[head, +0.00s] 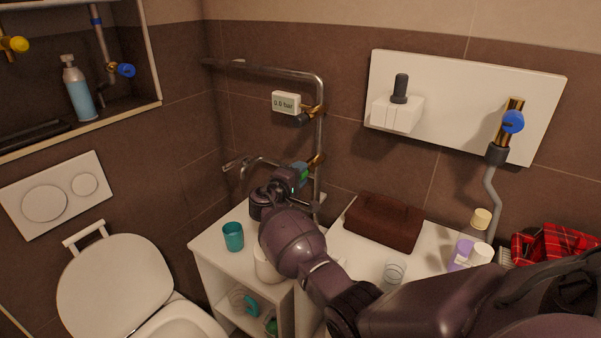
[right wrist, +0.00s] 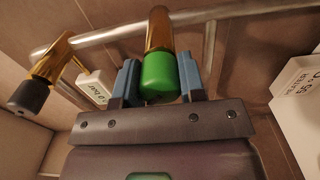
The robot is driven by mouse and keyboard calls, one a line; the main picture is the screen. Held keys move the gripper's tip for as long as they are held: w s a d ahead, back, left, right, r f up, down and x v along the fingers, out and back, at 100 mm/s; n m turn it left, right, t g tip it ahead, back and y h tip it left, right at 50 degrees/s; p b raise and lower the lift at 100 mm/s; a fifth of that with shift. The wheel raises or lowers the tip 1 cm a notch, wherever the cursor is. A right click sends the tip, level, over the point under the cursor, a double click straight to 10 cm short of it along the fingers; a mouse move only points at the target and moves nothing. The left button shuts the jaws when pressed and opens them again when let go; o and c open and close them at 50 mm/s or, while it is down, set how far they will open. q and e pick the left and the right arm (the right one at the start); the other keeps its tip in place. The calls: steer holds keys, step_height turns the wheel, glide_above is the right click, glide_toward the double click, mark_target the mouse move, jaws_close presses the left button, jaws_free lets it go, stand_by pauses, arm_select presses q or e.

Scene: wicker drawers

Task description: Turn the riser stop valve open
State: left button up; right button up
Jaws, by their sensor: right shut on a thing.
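A valve on the vertical riser pipe (head: 319,130) has a brass body, which shows in the right wrist view (right wrist: 158,30), and a round green knob (right wrist: 160,82). My right gripper (head: 298,173) is at this valve, with its arm reaching in from the lower right. In the right wrist view its two blue fingers (right wrist: 160,78) stand on either side of the green knob and are shut on it. The gripper hides most of the knob in the head view. How far the valve is turned cannot be told. My left gripper is not in view.
Above the valve, a gauge (head: 286,102) reads about 0.6 bar, beside a black-capped brass fitting (head: 307,116). A blue-handled valve (head: 513,122) is on the right panel.

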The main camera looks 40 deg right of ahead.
steer(key=n+p, duration=0.1)
steer(key=n, duration=0.2)
steer(key=shift+r, duration=0.15)
steer(key=shift+n, duration=0.4)
steer(key=n+p, duration=0.2)
steer(key=n, duration=0.2)
steer(key=shift+p, duration=0.3)
steer(key=shift+n, duration=0.7)
steer(key=shift+f+p, duration=0.2)
steer(key=shift+p, duration=0.1)
steer(key=o, duration=0.9)
steer(key=shift+o, duration=0.2)
